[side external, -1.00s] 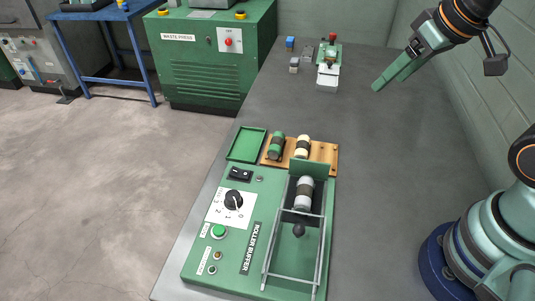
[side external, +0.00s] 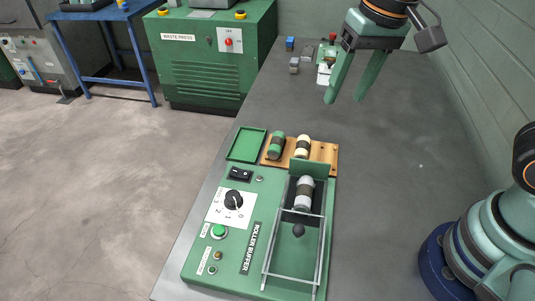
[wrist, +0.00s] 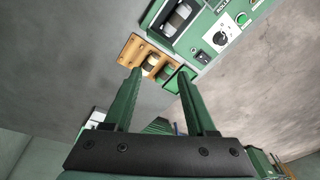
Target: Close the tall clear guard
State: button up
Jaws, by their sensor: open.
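The clear guard (side external: 323,240) shows as a thin pale-edged frame on the right part of the green roller buffer (side external: 225,265). Its panes are hard to make out, and I cannot tell how far it is open. A grey-and-white roller (side external: 304,193) and a dark knob (side external: 299,231) show within the frame's outline. My gripper (side external: 345,98) is open and empty, high above the bench and beyond the machine, apart from the guard. In the wrist view my gripper (wrist: 160,77) shows both fingers spread, with the machine (wrist: 205,55) at the top right, partly cut off.
A wooden rack (side external: 326,152) with a green and a cream roller sits behind the machine, beside a green tray (side external: 247,144). Small blocks (side external: 294,65) and a small green device (side external: 326,72) stand at the bench's far end. The bench right of the machine is clear.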

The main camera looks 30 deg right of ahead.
jog(key=s+a+f+m+g+h, duration=0.1)
jog(key=s+a+f+m+g, duration=0.15)
jog(key=a, duration=0.85)
jog(key=m+g+h, duration=0.2)
send_near(298, 226)
jog(key=shift+t, duration=0.25)
jog(key=x, duration=0.8)
jog(key=shift+s+f, duration=0.2)
jog(key=shift+s, duration=0.1)
grip_shut()
